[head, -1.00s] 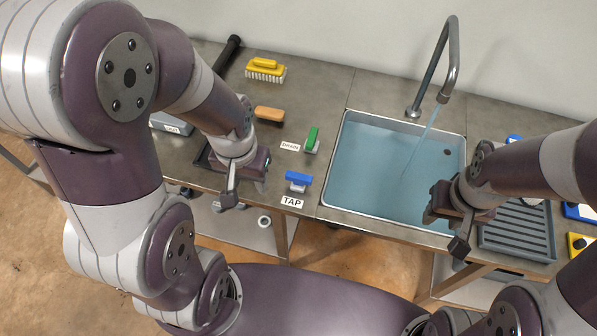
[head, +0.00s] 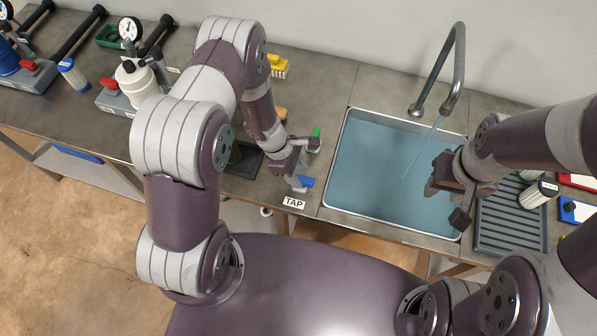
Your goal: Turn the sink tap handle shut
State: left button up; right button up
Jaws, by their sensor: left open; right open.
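The blue tap handle (head: 307,182) sits on the counter behind the TAP label (head: 293,203), left of the sink. My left gripper (head: 305,165) is open over it and partly covers it. One finger is close to the blue handle, but I cannot tell whether they touch. The other finger is near the green drain handle (head: 316,132). The steel spout (head: 459,65) stands behind the sink (head: 337,168), and a thin stream of water (head: 421,148) runs into the water-filled basin (head: 375,165). My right gripper (head: 447,202) is open and empty over the basin's right front.
A ribbed grey drying tray (head: 510,243) with a white cylinder (head: 538,193) lies right of the sink. A yellow brush (head: 278,66) is at the back. White and blue filter units (head: 137,88) with red levers and gauges stand on the left counter.

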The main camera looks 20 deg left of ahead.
pick_arm(q)
jog(key=shift+s+d+f, duration=0.15)
jog(key=shift+d+f, duration=0.1)
jog(key=shift+s+d, duration=0.15)
jog(key=shift+s, duration=0.15)
jog(key=shift+w, duration=0.15)
jog(key=c, duration=0.3)
jog(key=shift+w+f, duration=0.1)
jog(key=c, duration=0.6)
pick_arm(e)
jog(key=shift+s+d+r, duration=0.1)
jog(key=shift+s, duration=0.25)
